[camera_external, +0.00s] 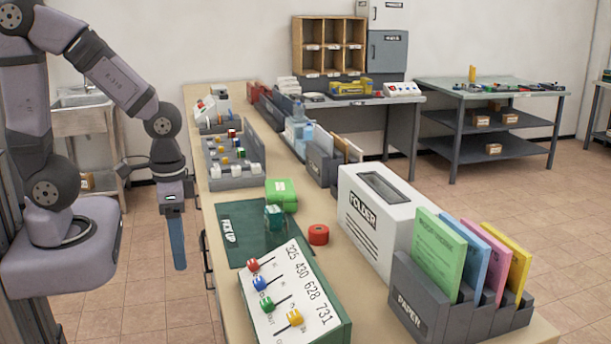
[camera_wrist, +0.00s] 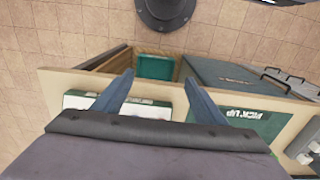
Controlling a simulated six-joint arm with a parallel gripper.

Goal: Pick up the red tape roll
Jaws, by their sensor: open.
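The red tape roll (camera_external: 318,234) lies flat on the wooden counter at the right edge of the green PICK UP mat (camera_external: 232,243). My gripper (camera_external: 180,264) hangs pointing down off the counter's left side, well to the left of the roll and apart from it. In the wrist view my gripper (camera_wrist: 158,92) shows two blue fingers spread wide with nothing between them. The mat also shows in the wrist view (camera_wrist: 262,120), to the right of the fingers. I do not see the roll in the wrist view.
A green box (camera_external: 281,194) and a teal block (camera_external: 274,217) stand near the roll. A sloped number panel (camera_external: 312,317) is in front, and the white FOLDER box (camera_external: 375,215) is to the right. The counter's left edge (camera_external: 208,270) lies between my gripper and the mat.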

